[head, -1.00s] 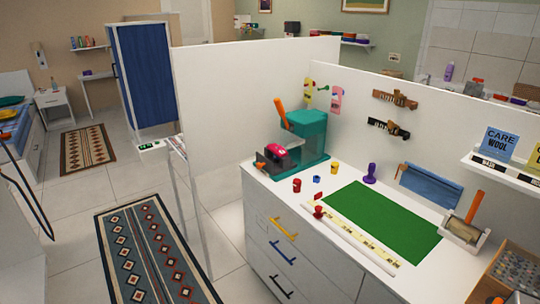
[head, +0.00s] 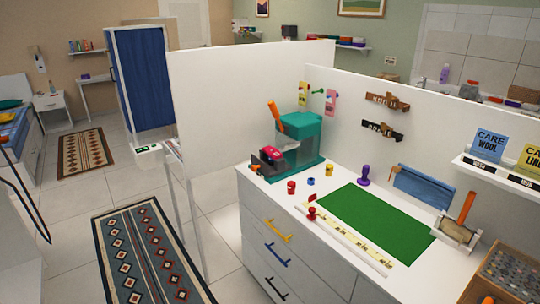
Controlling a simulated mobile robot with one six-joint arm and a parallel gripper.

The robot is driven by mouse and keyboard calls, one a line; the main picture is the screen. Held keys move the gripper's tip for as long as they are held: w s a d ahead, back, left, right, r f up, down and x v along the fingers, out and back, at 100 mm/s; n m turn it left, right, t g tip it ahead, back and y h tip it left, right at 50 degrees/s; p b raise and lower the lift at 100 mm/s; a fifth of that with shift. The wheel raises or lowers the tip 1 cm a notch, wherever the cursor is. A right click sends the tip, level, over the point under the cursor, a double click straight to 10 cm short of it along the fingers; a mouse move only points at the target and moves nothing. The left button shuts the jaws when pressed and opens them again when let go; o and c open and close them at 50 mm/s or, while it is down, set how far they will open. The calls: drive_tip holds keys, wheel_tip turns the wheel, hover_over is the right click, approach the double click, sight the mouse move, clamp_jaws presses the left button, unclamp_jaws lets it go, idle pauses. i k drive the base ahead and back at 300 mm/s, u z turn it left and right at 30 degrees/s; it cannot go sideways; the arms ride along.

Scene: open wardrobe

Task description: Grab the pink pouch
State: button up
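I cannot make out a pink pouch for certain in the head view. A small bright pink item (head: 271,154) sits at the teal machine (head: 300,130) on the white counter. A pink tag (head: 330,101) hangs on the partition behind it. Which of these, if either, is a pouch I cannot tell. My gripper is not in view.
The white counter (head: 325,262) has drawers and carries a green mat (head: 375,222), small coloured pieces and a purple stamp (head: 365,175). White partitions (head: 245,105) stand behind and left of it. A patterned rug (head: 145,255) lies on the open floor at left.

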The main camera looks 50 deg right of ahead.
sight(274, 153)
drive_tip(key=z, duration=0.05)
drive_tip(key=i, duration=0.9)
